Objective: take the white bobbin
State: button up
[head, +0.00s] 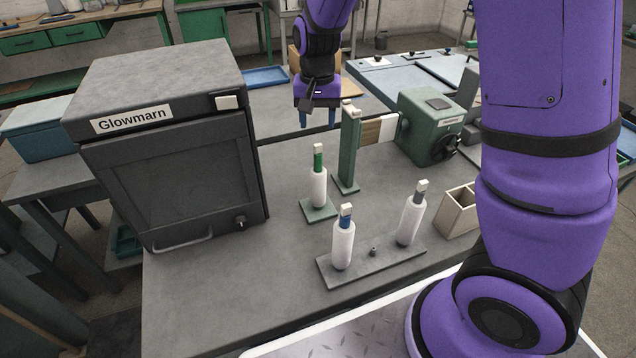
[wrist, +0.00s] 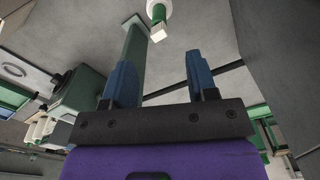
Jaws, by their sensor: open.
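Three upright pegs carry white sleeves: one with a green band (head: 319,185) on a small green base, one with a blue band (head: 343,245) and one with a grey band (head: 410,220), both on a long grey base (head: 372,265). A brown-and-white piece (head: 385,129) sits between the green post (head: 349,150) and the green winder box (head: 428,125). My gripper (head: 317,122) is open and empty, above the bench behind the green-banded peg. In the wrist view the green-banded peg (wrist: 158,14) shows beyond the fingers (wrist: 161,75).
A large grey Glowmarn oven (head: 170,150) stands at the left of the bench. An open beige box (head: 458,212) is at the right, partly behind my arm. The bench front (head: 220,290) is clear. A blue tray (head: 265,77) lies at the back.

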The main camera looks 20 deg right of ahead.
aim_at(318, 152)
notch_tip(318, 152, down, 11)
jog(key=shift+d+r, duration=0.1)
jog(key=c, duration=0.9)
